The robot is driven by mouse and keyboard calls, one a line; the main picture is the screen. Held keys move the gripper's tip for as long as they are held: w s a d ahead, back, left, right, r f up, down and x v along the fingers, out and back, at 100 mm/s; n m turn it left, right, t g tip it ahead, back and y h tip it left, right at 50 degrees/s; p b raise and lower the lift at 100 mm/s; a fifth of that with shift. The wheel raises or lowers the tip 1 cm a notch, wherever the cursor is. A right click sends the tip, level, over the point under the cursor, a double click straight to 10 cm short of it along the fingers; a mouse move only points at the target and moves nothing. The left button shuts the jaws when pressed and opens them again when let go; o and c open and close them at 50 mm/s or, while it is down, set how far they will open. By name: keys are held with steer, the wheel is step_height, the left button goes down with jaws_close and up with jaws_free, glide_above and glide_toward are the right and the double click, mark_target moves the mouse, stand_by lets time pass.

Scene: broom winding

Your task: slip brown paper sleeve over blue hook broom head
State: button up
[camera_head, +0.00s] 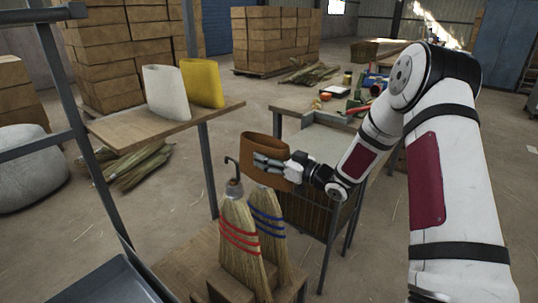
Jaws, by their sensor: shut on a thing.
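The brown paper sleeve (258,143) is an open oval tube, held upright above the brooms. My gripper (262,162) is shut on its near wall. The broom head with blue bands (268,222) stands upright, right of and behind the broom head with red bands (238,238). The sleeve is just above the blue-banded head; its top and any hook are hidden behind the sleeve and gripper. I cannot tell whether the sleeve's lower rim touches or surrounds that top. A dark hook (237,168) rises from the red-banded broom, left of the sleeve.
The brooms stand on a low wooden stand (195,268). A white sleeve (166,93) and a yellow sleeve (203,83) stand on a wooden shelf (140,128) at left. A workbench (325,142) with tools is behind my gripper. Dark metal posts (70,100) rise at left.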

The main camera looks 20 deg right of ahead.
steer(key=b, duration=0.3)
glide_above(270, 189)
steer(key=shift+w+a+f, duration=0.1)
steer(key=shift+w+f, duration=0.05)
steer(key=shift+f, duration=2.25)
steer(key=shift+f, duration=0.1)
steer(key=shift+f+b, duration=2.7)
steer(key=shift+f, duration=1.25)
steer(key=shift+f+b, duration=1.85)
steer(key=shift+f, duration=0.6)
steer(key=shift+f, duration=0.1)
steer(key=shift+f+b, duration=4.25)
steer(key=shift+f, duration=1.05)
steer(key=shift+f, duration=0.35)
